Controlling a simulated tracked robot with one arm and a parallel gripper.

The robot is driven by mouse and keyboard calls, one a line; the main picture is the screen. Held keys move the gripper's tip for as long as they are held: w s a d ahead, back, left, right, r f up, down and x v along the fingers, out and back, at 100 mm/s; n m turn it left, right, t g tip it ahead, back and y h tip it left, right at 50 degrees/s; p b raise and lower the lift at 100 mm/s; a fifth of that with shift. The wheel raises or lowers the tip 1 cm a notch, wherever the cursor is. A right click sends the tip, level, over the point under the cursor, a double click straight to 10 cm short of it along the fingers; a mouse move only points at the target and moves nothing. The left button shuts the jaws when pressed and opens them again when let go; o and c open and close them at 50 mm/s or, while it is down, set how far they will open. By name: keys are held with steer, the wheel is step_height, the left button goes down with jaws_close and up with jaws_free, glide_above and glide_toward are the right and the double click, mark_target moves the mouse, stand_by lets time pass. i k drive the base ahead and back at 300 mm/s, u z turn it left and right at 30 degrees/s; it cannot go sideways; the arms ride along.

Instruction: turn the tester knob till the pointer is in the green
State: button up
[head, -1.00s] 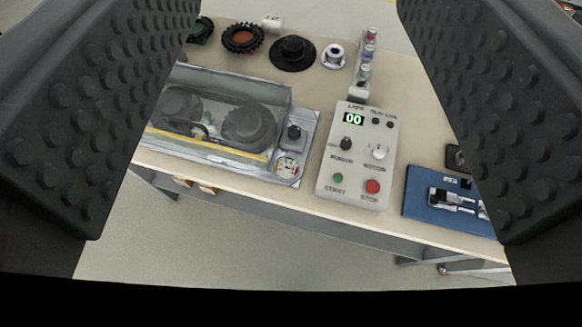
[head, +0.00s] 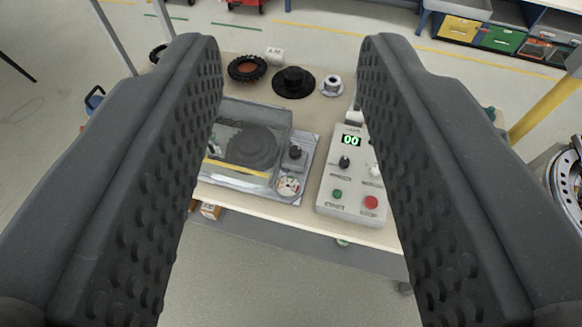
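The tester (head: 247,140) is a clear-covered box on the bench, with dark round wheels under the cover and a yellow strip along its front. Its black knob (head: 295,153) stands on the grey panel at the box's right end. The round dial (head: 288,186) sits just in front of the knob; its pointer and green zone are too small to read. My gripper (head: 291,45) is open and empty. Its two padded fingers stand left and right of the knob in the picture, well apart from it, and hide the tester's left end.
A grey control box (head: 348,195) with a green "00" display, knobs and buttons stands right of the tester. Behind are a tyre (head: 247,68), a black hub (head: 293,82) and a small white flanged part (head: 331,86). Floor shows in front of the bench.

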mark_target(295, 152)
steer(key=k, duration=1.05)
steer(key=u, duration=0.5)
steer(key=i, duration=2.1)
steer(key=z, duration=0.5)
